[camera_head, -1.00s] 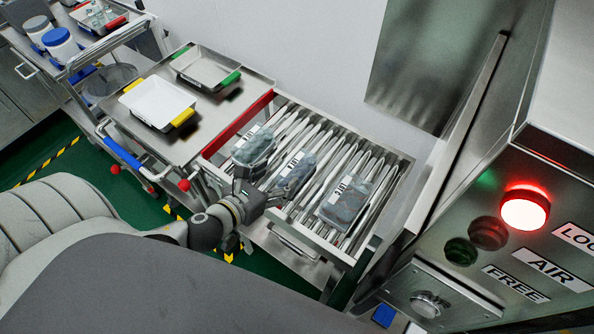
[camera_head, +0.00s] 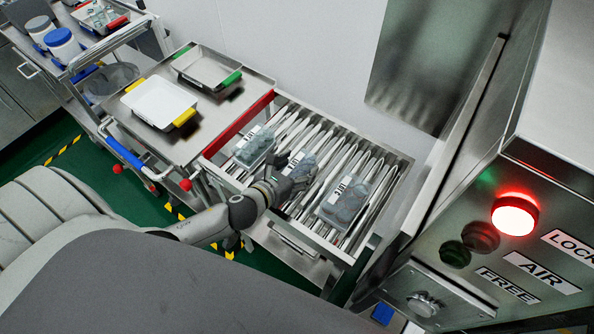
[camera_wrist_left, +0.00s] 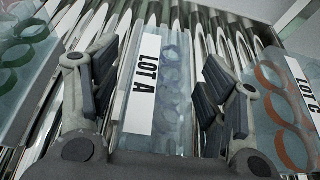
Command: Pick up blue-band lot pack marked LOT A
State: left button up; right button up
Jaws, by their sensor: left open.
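The LOT A pack (camera_wrist_left: 172,85) is a clear pack with blue-grey rings and a white label reading LOT A. It lies between my left gripper's open fingers (camera_wrist_left: 158,80) in the left wrist view, with a gap on both sides. In the head view it is the middle pack (camera_head: 303,163) on the roller rack, partly hidden by my left gripper (camera_head: 290,174). The fingers are apart and empty over its near end. Whether they touch it I cannot tell. My right gripper is not in view.
A pack with green rings (camera_wrist_left: 28,60) lies left of it and LOT C (camera_wrist_left: 282,115), with red rings, lies right. The roller rack (camera_head: 377,155) has bare rollers behind. A cart with trays (camera_head: 158,102) stands left; a panel with a lit red lamp (camera_head: 515,214) stands right.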

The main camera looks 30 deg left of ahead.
pick_arm(q)
jog(key=c, duration=1.1)
jog(key=shift+c, duration=0.3)
jog(key=shift+r, duration=0.1)
